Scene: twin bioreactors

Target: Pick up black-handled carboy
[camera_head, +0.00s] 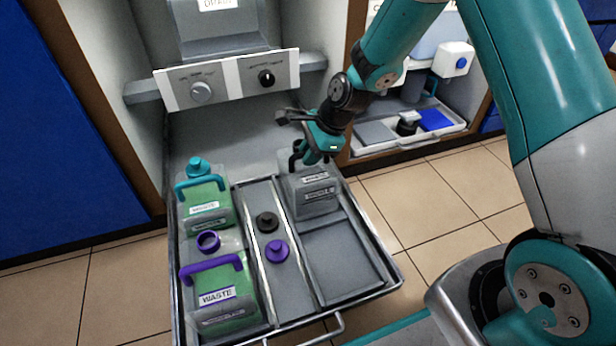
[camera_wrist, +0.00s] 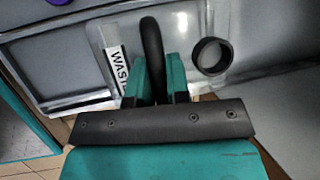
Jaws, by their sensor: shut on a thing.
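The black-handled carboy (camera_head: 315,196) is a clear, empty-looking container with white labels. It stands upright in the back right part of the pulled-out tray (camera_head: 372,232). My gripper (camera_head: 304,155) is at its top, shut on the black handle. In the wrist view the black handle (camera_wrist: 152,50) runs between the two teal fingers of my gripper (camera_wrist: 160,80). The carboy's open black-rimmed neck (camera_wrist: 212,56) is beside the fingers, with no cap on it. A "WASTE" label (camera_wrist: 117,70) shows on the carboy's side.
A teal-handled carboy (camera_head: 205,205) and a purple-handled carboy (camera_head: 222,295), both with green liquid, stand in the tray's left side. A black cap (camera_head: 266,222) and a purple cap (camera_head: 277,251) lie on the middle strip. The tray's front right compartment (camera_head: 345,262) is empty. A control panel (camera_head: 228,80) overhangs behind.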

